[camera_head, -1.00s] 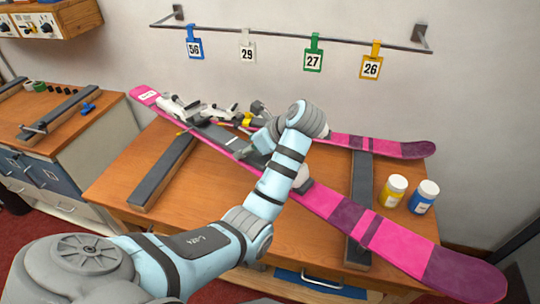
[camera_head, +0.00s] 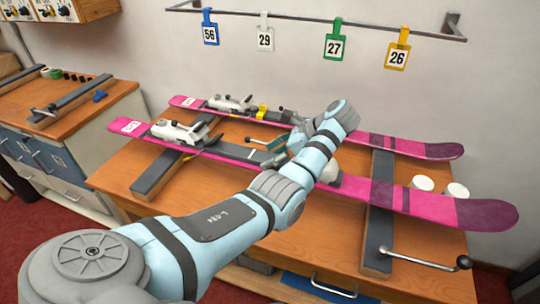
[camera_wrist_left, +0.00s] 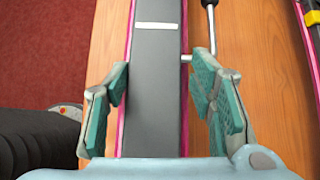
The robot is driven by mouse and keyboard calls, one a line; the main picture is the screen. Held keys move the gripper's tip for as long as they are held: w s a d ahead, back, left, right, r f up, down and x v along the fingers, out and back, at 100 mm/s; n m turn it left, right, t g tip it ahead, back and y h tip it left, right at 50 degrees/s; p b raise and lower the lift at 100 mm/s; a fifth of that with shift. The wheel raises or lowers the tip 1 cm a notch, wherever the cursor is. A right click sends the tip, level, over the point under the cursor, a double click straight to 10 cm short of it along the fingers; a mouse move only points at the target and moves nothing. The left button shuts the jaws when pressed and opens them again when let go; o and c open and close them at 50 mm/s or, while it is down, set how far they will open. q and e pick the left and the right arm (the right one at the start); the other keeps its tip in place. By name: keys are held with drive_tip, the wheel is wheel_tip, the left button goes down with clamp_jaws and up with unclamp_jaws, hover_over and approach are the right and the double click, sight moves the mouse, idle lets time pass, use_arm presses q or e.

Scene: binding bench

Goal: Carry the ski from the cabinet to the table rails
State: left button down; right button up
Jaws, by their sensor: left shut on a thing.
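The near pink ski (camera_head: 428,202) with a grey-white binding (camera_head: 180,133) spans the table (camera_head: 300,225) over the dark left rail (camera_head: 155,175) and right rail (camera_head: 379,240). Whether it touches the rails I cannot tell. My left gripper (camera_head: 275,153) is shut on this ski's dark middle. In the left wrist view its teal-padded fingers (camera_wrist_left: 165,105) stand on either side of the ski (camera_wrist_left: 152,100). A second pink ski (camera_head: 420,149) lies behind, roughly parallel, across the same rails. My right gripper is not in view.
Two white-lidded jars (camera_head: 423,183) stand behind the near ski, partly hidden. A clamp handle (camera_head: 425,261) sticks out from the right rail. A cabinet (camera_head: 60,165) stands at left. Numbered tags (camera_head: 335,46) hang on a wall bar.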

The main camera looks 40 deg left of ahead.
use_arm(q)
wheel_tip(320, 180, down, 3)
drive_tip(key=shift+f+b, duration=0.1)
drive_tip(key=shift+b, duration=0.6)
drive_tip(key=shift+s+f+b, duration=0.3)
drive_tip(key=shift+s, duration=0.2)
wheel_tip(320, 180, down, 4)
drive_tip(key=shift+r+b, duration=0.15)
drive_tip(key=shift+b, duration=0.4)
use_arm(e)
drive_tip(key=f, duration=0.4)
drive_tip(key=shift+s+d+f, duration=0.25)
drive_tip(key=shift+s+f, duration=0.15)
use_arm(q)
drive_tip(key=shift+f+b, duration=0.4)
drive_tip(key=shift+b, duration=0.1)
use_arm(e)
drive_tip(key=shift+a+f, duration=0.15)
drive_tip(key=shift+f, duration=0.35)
use_arm(q)
drive_tip(key=c, duration=0.7)
unclamp_jaws()
